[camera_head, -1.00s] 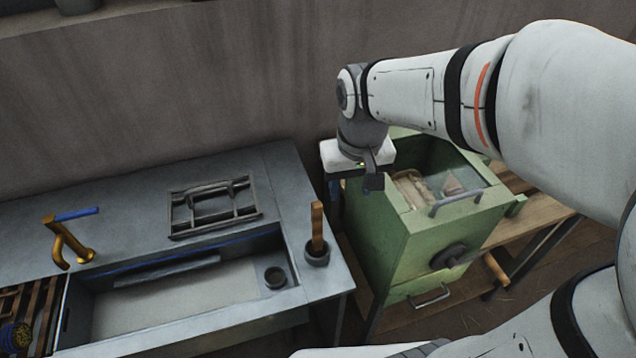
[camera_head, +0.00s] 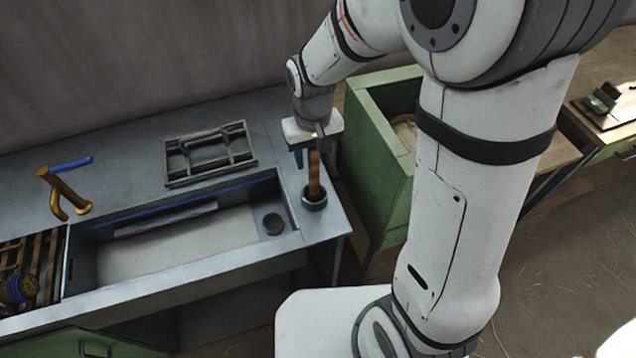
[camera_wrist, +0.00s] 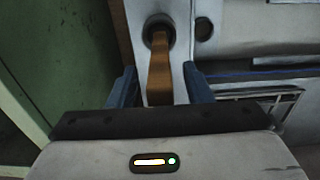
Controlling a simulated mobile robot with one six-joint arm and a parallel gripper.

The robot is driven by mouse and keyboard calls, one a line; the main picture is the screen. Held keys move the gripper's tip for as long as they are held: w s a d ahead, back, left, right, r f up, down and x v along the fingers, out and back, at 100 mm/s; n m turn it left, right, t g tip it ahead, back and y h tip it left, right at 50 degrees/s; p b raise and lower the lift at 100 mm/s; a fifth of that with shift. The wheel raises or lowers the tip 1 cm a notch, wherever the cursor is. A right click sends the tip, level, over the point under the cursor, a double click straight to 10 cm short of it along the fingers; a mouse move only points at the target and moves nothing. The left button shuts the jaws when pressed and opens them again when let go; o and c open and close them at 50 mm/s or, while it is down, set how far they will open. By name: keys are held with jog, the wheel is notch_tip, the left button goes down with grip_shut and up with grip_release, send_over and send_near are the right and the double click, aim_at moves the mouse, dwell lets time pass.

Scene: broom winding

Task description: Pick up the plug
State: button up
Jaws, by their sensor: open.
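The plug (camera_head: 314,196) appears to be the upright wooden handle with a dark round base, standing on the counter at the right of the sink basin. In the wrist view its wooden handle (camera_wrist: 160,80) points toward the camera from the dark round base. My gripper (camera_head: 313,158) is over the top of the handle. It is open, with one blue finger (camera_wrist: 124,88) on each side of the handle and visible gaps between. The far finger is partly hidden in the head view.
The sink basin (camera_head: 180,250) with a dark round fitting (camera_head: 273,223) lies left of the plug. A metal frame (camera_head: 210,155) and a brass tap (camera_head: 64,190) are on the counter. A green cabinet (camera_head: 375,170) stands close at the right.

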jog(key=shift+f, duration=0.15)
grip_shut()
dwell(0.4)
